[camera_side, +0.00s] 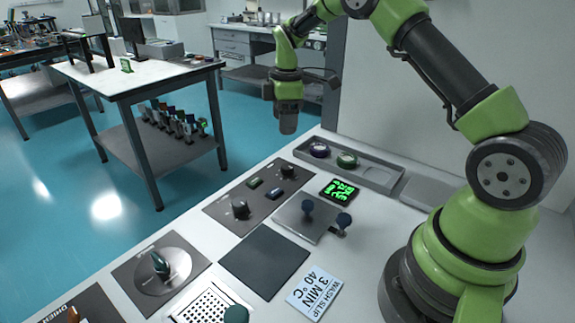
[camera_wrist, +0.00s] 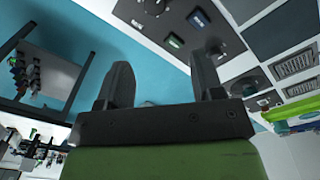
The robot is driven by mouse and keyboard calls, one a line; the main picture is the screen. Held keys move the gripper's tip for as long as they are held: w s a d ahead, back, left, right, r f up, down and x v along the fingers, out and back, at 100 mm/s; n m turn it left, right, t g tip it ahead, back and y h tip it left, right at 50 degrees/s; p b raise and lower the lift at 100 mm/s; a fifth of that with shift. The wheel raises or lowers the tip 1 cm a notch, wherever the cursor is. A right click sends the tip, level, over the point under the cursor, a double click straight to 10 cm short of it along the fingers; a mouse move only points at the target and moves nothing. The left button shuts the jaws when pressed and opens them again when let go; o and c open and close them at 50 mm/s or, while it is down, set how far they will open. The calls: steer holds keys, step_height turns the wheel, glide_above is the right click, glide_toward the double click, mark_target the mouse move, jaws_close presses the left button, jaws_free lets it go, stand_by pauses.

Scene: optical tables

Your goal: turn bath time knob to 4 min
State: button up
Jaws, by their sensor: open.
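A dark control panel (camera_side: 222,218) on the white bench carries two black knobs, a nearer one (camera_side: 240,210) and a farther one (camera_side: 288,172). Green and blue buttons sit between them. Which is the bath time knob cannot be read, nor can its setting. A larger pointer knob (camera_side: 160,265) stands on a round plate at lower left. My gripper (camera_side: 288,130) hangs above and beyond the panel, apart from every knob. In the wrist view my open gripper (camera_wrist: 163,72) is empty; the panel (camera_wrist: 215,45) shows beyond its fingers, with a knob (camera_wrist: 153,6) at the top.
A lit green display (camera_side: 340,189), a metal plate with blue knobs (camera_side: 309,218) and a tray with round pieces (camera_side: 372,172) lie right of the panel. A card (camera_side: 315,292) reads "WASH SLIP 3 MIN 40 °C". A dark square pad (camera_side: 264,260) lies in front.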

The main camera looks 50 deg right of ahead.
steer(key=n, duration=0.1)
glide_above(287, 166)
steer(key=shift+g, duration=0.3)
step_height(287, 166, down, 4)
steer(key=shift+d+f, duration=0.1)
step_height(287, 166, down, 10)
steer(key=shift+r, duration=0.25)
steer(key=c, duration=0.9)
